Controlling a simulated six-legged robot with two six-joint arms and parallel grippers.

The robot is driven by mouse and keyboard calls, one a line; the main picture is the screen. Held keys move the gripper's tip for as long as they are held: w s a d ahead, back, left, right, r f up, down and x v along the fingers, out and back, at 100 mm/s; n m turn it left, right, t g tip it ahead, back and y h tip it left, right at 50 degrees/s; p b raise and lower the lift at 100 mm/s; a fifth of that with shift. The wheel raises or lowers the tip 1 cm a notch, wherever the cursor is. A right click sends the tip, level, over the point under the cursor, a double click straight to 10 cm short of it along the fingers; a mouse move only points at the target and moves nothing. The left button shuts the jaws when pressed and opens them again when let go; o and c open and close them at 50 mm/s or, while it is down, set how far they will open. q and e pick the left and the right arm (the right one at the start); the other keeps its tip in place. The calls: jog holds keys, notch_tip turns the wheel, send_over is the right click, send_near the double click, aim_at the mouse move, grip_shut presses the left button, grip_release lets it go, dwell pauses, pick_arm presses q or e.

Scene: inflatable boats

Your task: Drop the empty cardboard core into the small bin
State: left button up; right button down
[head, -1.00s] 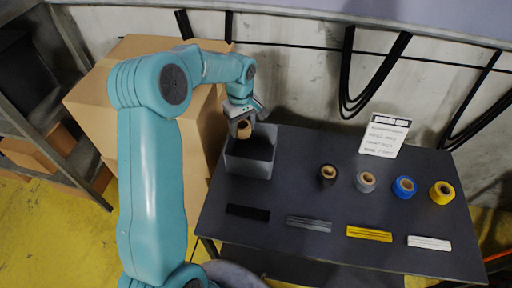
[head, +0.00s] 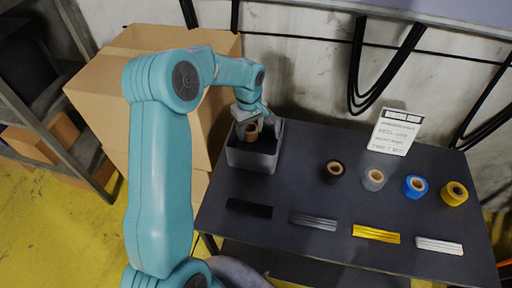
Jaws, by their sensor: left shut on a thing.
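The empty cardboard core (head: 251,133) is a small brown tube. My left gripper (head: 250,122) is shut on it, over the small bin. The small bin (head: 252,160) is a grey open-topped box at the left back of the dark table. The core's lower end shows against the bin's inside; I cannot tell its exact height relative to the rim. My right gripper is not in view.
On the dark table (head: 310,190) stand a black roll (head: 333,171), a grey roll (head: 374,179), a blue roll (head: 414,187) and a yellow roll (head: 453,193). Several coloured strips lie in front. A white sign (head: 395,131) stands behind. Large cardboard boxes (head: 110,95) are at left.

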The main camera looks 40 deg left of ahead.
pick_arm(q)
jog(key=shift+w+f, duration=0.15)
jog(key=shift+w, duration=0.1)
jog(key=o, duration=1.1)
jog(key=shift+s, duration=0.25)
jog(key=shift+w, duration=0.1)
jog(key=shift+w, duration=0.1)
notch_tip(320, 180, up, 16)
jog(key=shift+r+b, duration=0.25)
jog(key=shift+b, duration=0.15)
